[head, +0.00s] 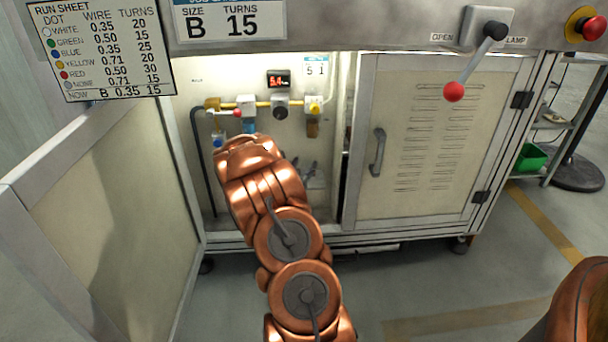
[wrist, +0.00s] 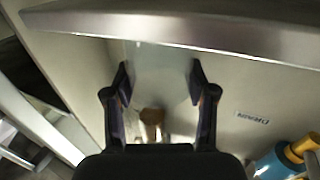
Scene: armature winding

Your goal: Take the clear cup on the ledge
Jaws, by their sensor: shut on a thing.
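In the wrist view the two dark fingers of my gripper (wrist: 160,88) stand apart, one on each side of a pale, see-through cup (wrist: 160,70). The fingertips press on its sides, and the cup's outline is faint against the pale panel. In the head view my copper-coloured arm reaches into the open cabinet bay and hides the gripper and the cup. I cannot tell from the pictures which surface is the ledge, or whether the cup touches it.
A metal edge (wrist: 190,30) crosses the top of the wrist view. A blue and gold fitting (wrist: 285,160) is at lower right. In the head view, pipework with valves (head: 262,104) lines the bay's back; an open door (head: 95,225) stands left, a closed door (head: 430,135) right.

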